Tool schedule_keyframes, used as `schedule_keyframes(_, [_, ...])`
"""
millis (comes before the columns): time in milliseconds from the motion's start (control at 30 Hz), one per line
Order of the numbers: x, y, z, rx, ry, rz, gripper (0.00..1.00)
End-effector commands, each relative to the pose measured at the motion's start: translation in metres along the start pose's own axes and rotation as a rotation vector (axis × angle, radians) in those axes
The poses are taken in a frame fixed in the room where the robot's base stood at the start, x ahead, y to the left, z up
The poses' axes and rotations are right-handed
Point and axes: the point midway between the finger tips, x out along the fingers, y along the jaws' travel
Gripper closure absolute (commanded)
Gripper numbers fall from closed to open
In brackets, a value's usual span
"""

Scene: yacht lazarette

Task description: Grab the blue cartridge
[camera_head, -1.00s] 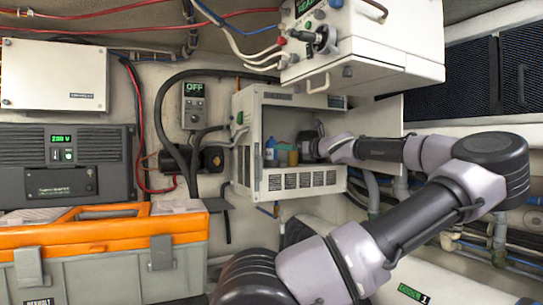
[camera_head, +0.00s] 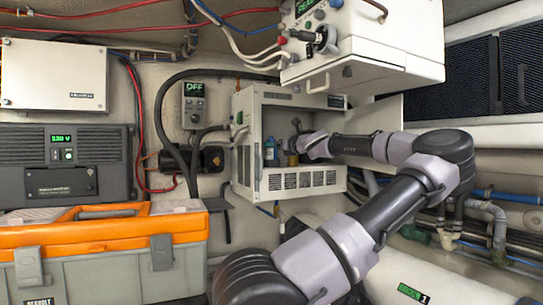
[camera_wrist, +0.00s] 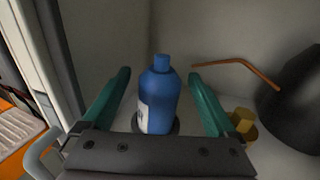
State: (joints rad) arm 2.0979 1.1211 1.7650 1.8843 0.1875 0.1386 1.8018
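The blue cartridge (camera_wrist: 160,95) is a blue bottle with a cap and a pale label. It stands upright on the cabinet floor in the wrist view, and also shows at the left inside the open cabinet (camera_head: 270,151) in the head view. My gripper (camera_wrist: 160,88) is open, with a green finger on each side of the cartridge and gaps between.
A yellow-brown fitting (camera_wrist: 241,121) and a dark rounded object (camera_wrist: 292,100) stand right of the cartridge, with a copper-coloured tube (camera_wrist: 240,68) above. The cabinet's side wall (camera_wrist: 60,60) is close on the left. An orange and grey toolbox (camera_head: 100,240) is outside, lower left.

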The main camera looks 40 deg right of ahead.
Motion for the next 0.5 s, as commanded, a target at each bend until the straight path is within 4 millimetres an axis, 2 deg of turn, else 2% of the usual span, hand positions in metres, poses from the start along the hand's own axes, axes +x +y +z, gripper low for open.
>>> schedule_keyframes(33, [-0.0001, 0.0001, 0.0000, 0.000, 0.000, 0.000, 0.26])
schedule_keyframes(167, [-0.0002, 0.0001, 0.0000, 0.000, 0.000, 0.000, 0.76])
schedule_keyframes(200, [-0.0002, 0.0001, 0.0000, 0.000, 0.000, 0.000, 0.91])
schedule_keyframes(233, [-0.0003, 0.0001, 0.0000, 0.000, 0.000, 0.000, 1.00])
schedule_keyframes(500, [-0.0003, 0.0001, 0.0012, 0.000, 0.000, 0.000, 1.00])
